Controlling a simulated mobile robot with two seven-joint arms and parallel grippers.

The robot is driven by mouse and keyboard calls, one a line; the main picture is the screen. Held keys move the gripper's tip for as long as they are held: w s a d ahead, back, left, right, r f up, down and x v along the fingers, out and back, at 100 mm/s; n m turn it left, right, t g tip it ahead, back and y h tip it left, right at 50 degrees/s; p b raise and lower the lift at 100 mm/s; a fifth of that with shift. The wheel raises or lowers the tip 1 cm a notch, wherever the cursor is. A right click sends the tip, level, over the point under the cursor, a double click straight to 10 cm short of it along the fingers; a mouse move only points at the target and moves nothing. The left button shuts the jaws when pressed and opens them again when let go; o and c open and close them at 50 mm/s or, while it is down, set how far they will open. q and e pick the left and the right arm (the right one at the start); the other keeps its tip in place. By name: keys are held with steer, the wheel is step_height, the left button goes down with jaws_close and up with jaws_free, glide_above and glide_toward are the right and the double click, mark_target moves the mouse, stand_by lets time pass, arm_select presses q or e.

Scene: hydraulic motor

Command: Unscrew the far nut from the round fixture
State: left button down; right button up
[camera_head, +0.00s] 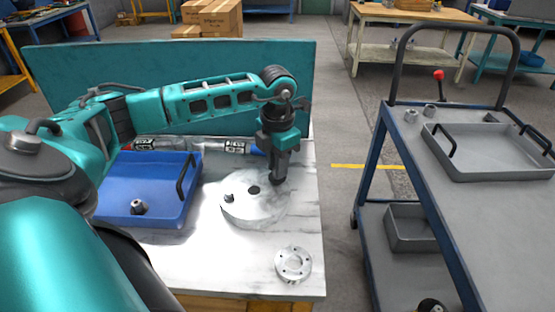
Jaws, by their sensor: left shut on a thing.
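The round fixture (254,208) is a thick pale disc lying on the marble-topped table. It has a dark central hole and a small dark nut (229,199) at its left side. My left gripper (277,180) points down at the far right edge of the disc. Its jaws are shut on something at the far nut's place. The nut itself is hidden by the fingers, and I cannot tell whether it is still on its thread. My right gripper is not in view.
A blue tray (178,214) left of the fixture holds a nut (138,207). A holed metal ring (293,263) lies at the front right. A teal panel (70,75) stands behind the table. A cart (500,225) with a grey tray (490,172) stands right.

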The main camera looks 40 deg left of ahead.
arm_select(q)
steer(key=n, duration=0.3)
steer(key=shift+n+p, duration=0.3)
steer(key=shift+p, duration=0.1)
steer(key=c, duration=1.2)
jaws_free()
steer(key=shift+c, duration=0.2)
steer(key=shift+o, duration=0.2)
steer(key=shift+r, duration=0.1)
steer(key=shift+m, duration=0.7)
steer(key=m+b, duration=0.1)
steer(key=m, duration=0.3)
steer(key=m+b, duration=0.1)
steer(key=m, duration=0.4)
